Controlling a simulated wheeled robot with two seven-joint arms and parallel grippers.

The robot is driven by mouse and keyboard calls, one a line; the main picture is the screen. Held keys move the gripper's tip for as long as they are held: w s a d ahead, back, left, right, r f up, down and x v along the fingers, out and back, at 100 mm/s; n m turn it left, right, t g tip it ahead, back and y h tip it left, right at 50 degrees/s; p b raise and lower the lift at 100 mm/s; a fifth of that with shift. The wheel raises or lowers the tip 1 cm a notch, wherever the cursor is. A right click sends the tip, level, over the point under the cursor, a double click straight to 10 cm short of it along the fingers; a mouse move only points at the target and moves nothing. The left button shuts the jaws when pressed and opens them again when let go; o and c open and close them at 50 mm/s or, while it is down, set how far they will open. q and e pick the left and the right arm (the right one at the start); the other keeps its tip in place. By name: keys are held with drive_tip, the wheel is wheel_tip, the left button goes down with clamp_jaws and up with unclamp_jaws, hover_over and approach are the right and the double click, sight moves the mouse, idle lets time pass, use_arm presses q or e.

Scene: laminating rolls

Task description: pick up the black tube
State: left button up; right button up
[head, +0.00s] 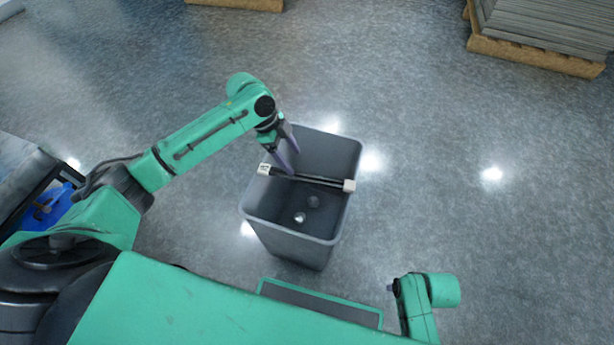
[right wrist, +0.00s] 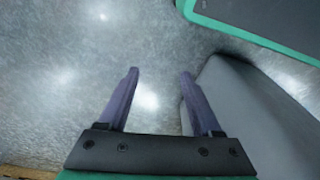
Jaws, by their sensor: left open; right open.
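The black tube (head: 310,181), with pale end pieces, lies across the upper part of a grey bin (head: 290,230), one end near each side wall. Whether it rests on the rim cannot be told. My left gripper (head: 289,170) is open and points down at the tube, its fingertips over or beside the tube's left half. Contact cannot be made out. My right gripper (right wrist: 160,73) is open and empty in the right wrist view, with floor between its fingers.
Small round pale items (head: 300,217) lie inside the bin. In the right wrist view the bin (right wrist: 250,115) stands close to the right finger. A pallet with stacked grey sheets (head: 550,25) is at the far right. Blue items (head: 48,207) are at the left edge. Floor right of the bin is clear.

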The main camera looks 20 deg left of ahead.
sight(305, 176)
use_arm(q)
drive_tip(key=x, duration=0.3)
drive_tip(key=shift+w, duration=0.1)
drive_tip(key=b+x, duration=0.2)
drive_tip(key=x, duration=0.3)
drive_tip(key=shift+d, duration=0.1)
drive_tip(key=shift+r, duration=0.1)
clamp_jaws()
use_arm(e)
wheel_tip(305, 176, up, 6)
drive_tip(key=w+a, duration=0.1)
drive_tip(key=shift+r, duration=0.25)
